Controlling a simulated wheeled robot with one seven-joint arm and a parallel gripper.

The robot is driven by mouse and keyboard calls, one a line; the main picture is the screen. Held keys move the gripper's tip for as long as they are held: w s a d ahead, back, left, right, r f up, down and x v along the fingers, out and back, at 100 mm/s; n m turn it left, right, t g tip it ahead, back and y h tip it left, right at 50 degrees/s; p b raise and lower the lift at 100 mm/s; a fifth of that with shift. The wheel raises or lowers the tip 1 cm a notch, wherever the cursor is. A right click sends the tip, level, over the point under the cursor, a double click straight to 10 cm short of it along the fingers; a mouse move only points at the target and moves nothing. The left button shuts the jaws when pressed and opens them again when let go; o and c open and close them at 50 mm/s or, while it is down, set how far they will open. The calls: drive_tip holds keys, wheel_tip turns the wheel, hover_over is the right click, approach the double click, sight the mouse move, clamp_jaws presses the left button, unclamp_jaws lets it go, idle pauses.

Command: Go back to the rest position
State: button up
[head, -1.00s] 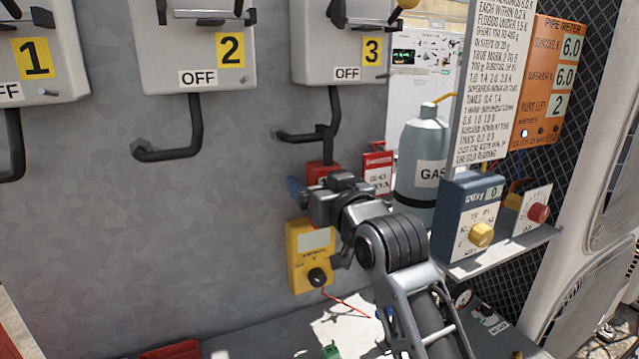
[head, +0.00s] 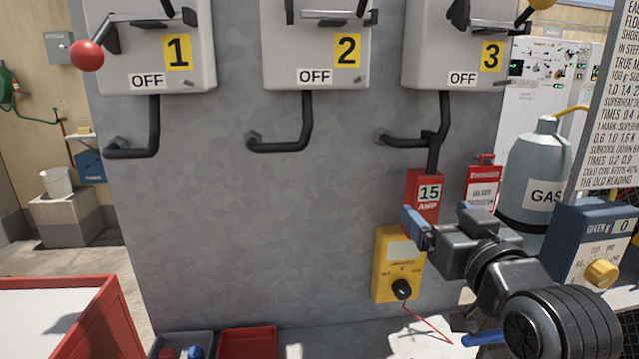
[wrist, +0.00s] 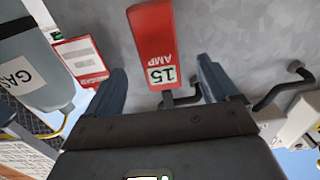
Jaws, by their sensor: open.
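My gripper (head: 418,230) is in front of the grey wall at the right of the head view, beside the red 15 AMP block (head: 423,196) and above the yellow meter (head: 398,262). In the wrist view my gripper's blue fingers (wrist: 163,88) are spread wide. The red 15 AMP block (wrist: 152,45) shows between and beyond them, and nothing is held. From these views I cannot tell how far the fingertips are from the block.
Switch boxes 1 (head: 160,45), 2 (head: 315,45) and 3 (head: 455,50) hang above, each marked OFF. A gas cylinder (head: 530,170) and a dial box (head: 592,245) stand at the right. A red tray (head: 248,343) sits below. A red-rimmed table (head: 105,315) is at lower left.

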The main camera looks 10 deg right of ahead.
drive_tip(key=s+a+f+g, duration=0.2)
drive_tip(key=s+f, duration=1.5)
drive_tip(key=s, duration=0.2)
drive_tip(key=s+f+g, duration=0.1)
drive_tip(key=s, duration=2.3)
drive_tip(key=shift+s, duration=0.3)
